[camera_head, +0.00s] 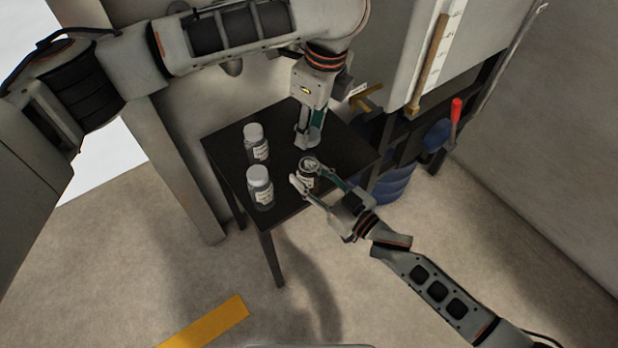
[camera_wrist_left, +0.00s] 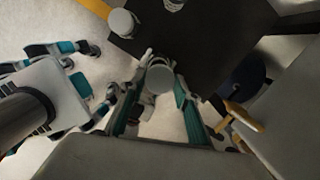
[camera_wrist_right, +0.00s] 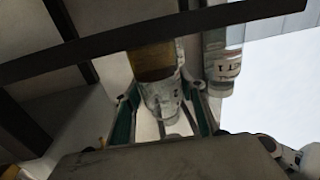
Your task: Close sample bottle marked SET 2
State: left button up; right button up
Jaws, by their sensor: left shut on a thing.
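Three sample bottles with pale labels stand upright on a small dark table (camera_head: 345,160). Two wear white caps: the rear-left bottle (camera_head: 257,146) and the front-left bottle (camera_head: 261,190). The third bottle (camera_head: 309,172) shows no cap, and amber liquid is in it in the right wrist view (camera_wrist_right: 155,62). My left gripper (camera_head: 306,142) is shut on a round white cap (camera_wrist_left: 158,79), behind and above the third bottle. My right gripper (camera_head: 311,182) has its fingers either side of that bottle; whether they touch it is unclear.
A grey cabinet with a white gauge strip (camera_head: 447,40) stands behind the table. Blue containers (camera_head: 394,184) and a red-handled item (camera_head: 456,110) are at the right. A yellow floor stripe (camera_head: 205,322) lies in front; the floor around is clear.

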aim_at(310, 145)
grip_shut()
pick_arm(q)
jog(key=shift+f, duration=2.45)
jog(key=shift+f, duration=0.15)
jog(key=shift+f, duration=0.75)
jog(key=shift+f, duration=0.6)
